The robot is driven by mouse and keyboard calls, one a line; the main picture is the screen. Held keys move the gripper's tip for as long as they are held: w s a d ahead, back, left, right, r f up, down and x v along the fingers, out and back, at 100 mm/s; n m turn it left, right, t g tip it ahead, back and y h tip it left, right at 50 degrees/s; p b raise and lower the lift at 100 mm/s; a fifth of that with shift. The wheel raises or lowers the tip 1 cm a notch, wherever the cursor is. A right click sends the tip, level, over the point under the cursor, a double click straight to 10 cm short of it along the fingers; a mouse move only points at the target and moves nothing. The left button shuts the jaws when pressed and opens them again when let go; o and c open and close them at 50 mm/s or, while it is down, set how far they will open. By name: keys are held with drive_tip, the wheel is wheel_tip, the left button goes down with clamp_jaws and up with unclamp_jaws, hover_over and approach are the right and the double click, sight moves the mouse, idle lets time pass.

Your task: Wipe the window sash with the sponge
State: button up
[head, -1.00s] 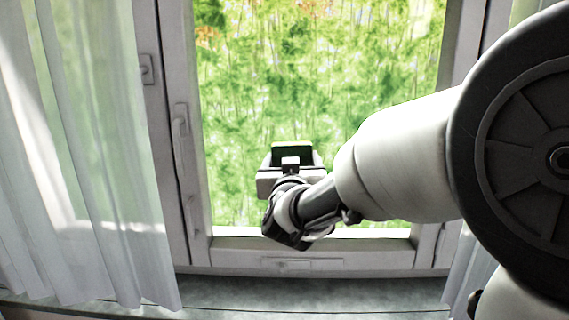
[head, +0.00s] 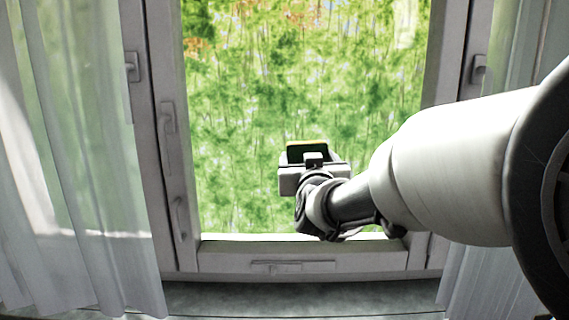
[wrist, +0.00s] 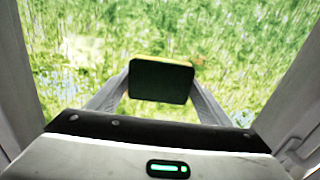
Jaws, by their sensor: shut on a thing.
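The sponge (head: 308,152) shows in the head view as a dark green pad with a yellow edge, held at the tip of my gripper (head: 310,160). In the wrist view the sponge (wrist: 161,80) has its dark face toward the camera and a thin yellow strip along its top. My gripper (wrist: 160,88) is shut on it, one finger at each side. The window sash (head: 170,150) is a pale frame around the glass. The sponge appears in front of the glass area, inside the frame. I cannot tell whether it touches the glass.
White curtains hang at the left (head: 75,170) and right (head: 515,130). Handles (head: 168,130) stick out from the left frame. A grey-green sill (head: 300,297) runs below the window. My arm covers part of the right side.

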sight(261, 154)
drive_tip(key=d+b, duration=0.2)
drive_tip(key=d, duration=0.1)
drive_tip(key=shift+f, duration=0.1)
drive_tip(key=shift+w+a+p, duration=0.15)
drive_tip(key=shift+a+p, duration=0.9)
drive_tip(key=shift+a, duration=2.45)
drive_tip(key=shift+w+a+p, duration=0.1)
drive_tip(key=shift+a+p, duration=0.9)
drive_tip(key=shift+a, duration=2.45)
drive_tip(key=shift+s+a, duration=0.15)
drive_tip(key=shift+s, duration=2.8)
